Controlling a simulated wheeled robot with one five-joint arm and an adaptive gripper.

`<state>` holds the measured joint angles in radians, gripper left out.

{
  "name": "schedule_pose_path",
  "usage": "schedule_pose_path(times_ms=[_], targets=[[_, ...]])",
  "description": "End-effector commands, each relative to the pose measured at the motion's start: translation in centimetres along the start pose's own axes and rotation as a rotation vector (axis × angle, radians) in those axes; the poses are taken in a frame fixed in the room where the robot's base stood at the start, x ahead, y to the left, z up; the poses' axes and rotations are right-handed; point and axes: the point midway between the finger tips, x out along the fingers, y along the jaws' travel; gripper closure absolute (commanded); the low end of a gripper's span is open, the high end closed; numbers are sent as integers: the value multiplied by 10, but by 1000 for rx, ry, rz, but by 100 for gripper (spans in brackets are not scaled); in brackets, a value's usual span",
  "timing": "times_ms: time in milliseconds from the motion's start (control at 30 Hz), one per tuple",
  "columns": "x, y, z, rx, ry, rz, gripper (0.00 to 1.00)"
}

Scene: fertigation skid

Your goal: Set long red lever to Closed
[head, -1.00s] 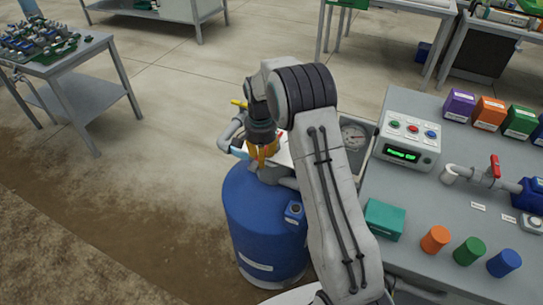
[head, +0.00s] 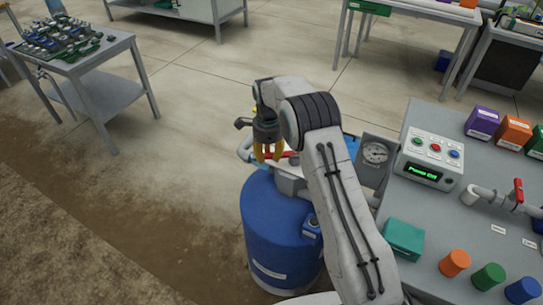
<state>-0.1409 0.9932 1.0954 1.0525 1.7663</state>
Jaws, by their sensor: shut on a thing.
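The long red lever (head: 290,154) shows as a short red stretch above the blue tank (head: 277,225), just right of my gripper's yellow fingers. My gripper (head: 269,156) points down over the tank top and is shut on the lever. The fingers and my arm hide much of the lever, so its full length and exact angle cannot be told. Any Open or Closed marking is not readable from here.
A round gauge (head: 375,153) stands right of my arm. The grey bench (head: 455,235) at right holds a control box (head: 430,160) reading "Pump Off", a small red-handled valve (head: 518,189), a teal box (head: 404,239) and coloured cups. Open floor lies left of the tank.

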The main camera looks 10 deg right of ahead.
Motion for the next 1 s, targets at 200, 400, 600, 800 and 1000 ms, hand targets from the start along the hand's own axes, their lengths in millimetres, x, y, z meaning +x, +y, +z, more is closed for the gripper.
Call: schedule_pose_path(times_ms=[200, 400, 600, 800, 1000], targets=[[2, -10, -1, 124, 1, 5, 100], [2, -15, -1, 189, 2, 5, 100], [2, -17, -2, 216, 2, 5, 100], [2, -18, -2, 222, 1, 4, 100], [2, -18, -2, 222, 1, 4, 68]])
